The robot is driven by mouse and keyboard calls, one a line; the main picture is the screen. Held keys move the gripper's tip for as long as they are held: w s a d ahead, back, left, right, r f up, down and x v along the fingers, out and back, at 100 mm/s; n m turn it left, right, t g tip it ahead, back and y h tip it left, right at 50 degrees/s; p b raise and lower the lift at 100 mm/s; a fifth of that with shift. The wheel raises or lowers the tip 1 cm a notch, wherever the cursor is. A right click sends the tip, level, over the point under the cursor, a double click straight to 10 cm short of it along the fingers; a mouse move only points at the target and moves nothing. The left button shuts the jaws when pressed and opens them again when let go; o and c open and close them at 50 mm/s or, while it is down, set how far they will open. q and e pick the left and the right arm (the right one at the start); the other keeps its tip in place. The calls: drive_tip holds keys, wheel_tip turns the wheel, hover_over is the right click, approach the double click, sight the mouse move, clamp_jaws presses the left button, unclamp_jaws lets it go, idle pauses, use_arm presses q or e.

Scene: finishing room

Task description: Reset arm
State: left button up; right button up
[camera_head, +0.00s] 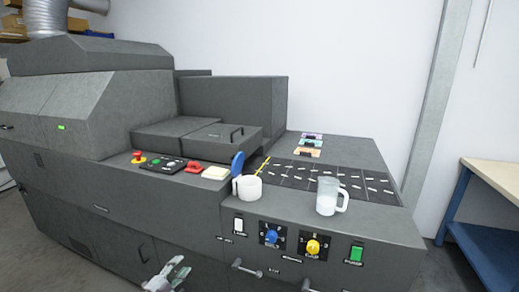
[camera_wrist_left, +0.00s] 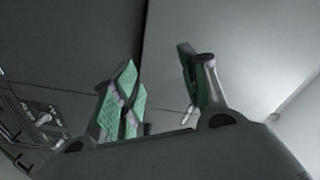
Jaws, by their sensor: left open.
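My left gripper (camera_head: 168,274) shows at the bottom edge of the head view, in front of the machine's lower front panel. It is open. In the left wrist view its two green-padded fingers (camera_wrist_left: 160,88) stand apart with nothing between them. My right gripper is not in view.
The large dark grey machine (camera_head: 105,230) fills the middle. On its top are a white mug (camera_head: 247,188), a clear measuring jug (camera_head: 327,197), a white block (camera_head: 215,173) and coloured cards (camera_head: 310,144). Knobs and bar handles (camera_head: 247,268) are on the front. A wooden bench (camera_head: 495,170) stands right.

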use_arm(q)
drive_tip(key=s+a+f+n+g+y+p, duration=0.1)
drive_tip(key=s+f+n+g+y, duration=0.3)
drive_tip(key=s+f, duration=1)
drive_tip(key=s+a+f+n+g+y+p, duration=0.25)
drive_tip(key=s+f+n, duration=0.25)
drive_tip(key=s+f, duration=0.8)
drive_tip(key=s+d+f+n+g, duration=0.1)
drive_tip(key=s+f+g, duration=0.2)
drive_tip(key=s, duration=0.8)
drive_tip(key=s+d+f+n+g+y+p, duration=0.1)
drive_tip(key=s+f+n+g, duration=0.1)
drive_tip(key=s+f, duration=0.4)
drive_tip(key=s+d+f+n+g, duration=0.1)
drive_tip(key=s+f+n+g, duration=0.1)
drive_tip(key=s, duration=1.4)
wheel_tip(320, 180, down, 2)
drive_tip(key=shift+s+d+f+g+y, duration=0.25)
drive_tip(key=shift+d+g+y, duration=0.15)
drive_tip(key=shift+g, duration=0.45)
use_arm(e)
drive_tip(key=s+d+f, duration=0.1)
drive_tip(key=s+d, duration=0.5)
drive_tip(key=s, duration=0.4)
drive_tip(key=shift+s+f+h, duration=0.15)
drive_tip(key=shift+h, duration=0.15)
use_arm(q)
drive_tip(key=shift+p, duration=0.3)
